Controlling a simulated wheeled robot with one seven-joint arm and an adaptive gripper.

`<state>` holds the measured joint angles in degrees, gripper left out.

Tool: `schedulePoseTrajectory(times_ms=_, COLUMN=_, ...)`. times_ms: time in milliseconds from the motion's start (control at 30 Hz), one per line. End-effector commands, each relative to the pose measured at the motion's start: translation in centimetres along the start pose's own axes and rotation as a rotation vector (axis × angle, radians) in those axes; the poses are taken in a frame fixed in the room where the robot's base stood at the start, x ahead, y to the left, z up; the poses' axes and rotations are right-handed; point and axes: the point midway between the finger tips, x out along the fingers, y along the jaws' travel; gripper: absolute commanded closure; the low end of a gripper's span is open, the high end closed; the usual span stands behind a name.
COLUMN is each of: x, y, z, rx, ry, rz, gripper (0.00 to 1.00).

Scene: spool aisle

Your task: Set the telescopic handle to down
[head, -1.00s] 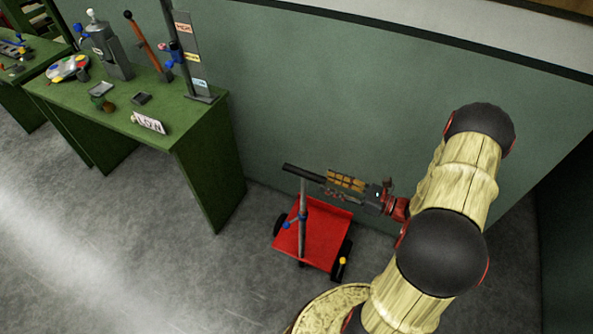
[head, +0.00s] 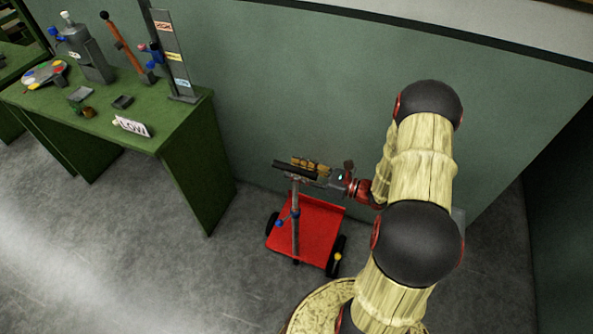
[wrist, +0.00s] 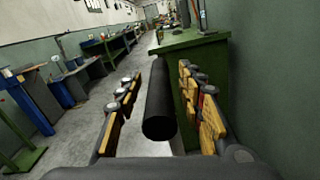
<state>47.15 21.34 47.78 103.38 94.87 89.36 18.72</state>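The telescopic handle is a grey upright post (head: 296,222) with a black crossbar grip (head: 283,168), standing on a small red cart (head: 318,232). The post has a blue knob (head: 279,223) partway up. The crossbar sits well above the cart bed. My gripper (head: 305,165) is at the crossbar's height, coming from the right. In the wrist view the black crossbar (wrist: 158,105) lies lengthwise between the two fingers of my gripper (wrist: 160,92), with gaps visible on both sides. The gripper looks open. The post is hidden in the wrist view.
A green wall (head: 300,85) runs close behind the cart. The floor left of the cart is clear.

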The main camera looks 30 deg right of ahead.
Motion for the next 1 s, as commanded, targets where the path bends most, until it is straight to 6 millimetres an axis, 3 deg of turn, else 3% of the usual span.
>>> schedulePoseTrajectory(times_ms=167, x=-0.01, y=0.0, z=0.02, rx=0.0, ry=0.0, rz=0.0, gripper=0.62)
schedulePoseTrajectory(times_ms=833, x=-0.02, y=0.03, z=0.0, rx=0.001, ry=0.0, rz=0.001, gripper=1.0)
schedulePoseTrajectory(times_ms=1000, x=-0.02, y=0.04, z=0.0, rx=0.001, ry=0.0, rz=0.001, gripper=1.0)
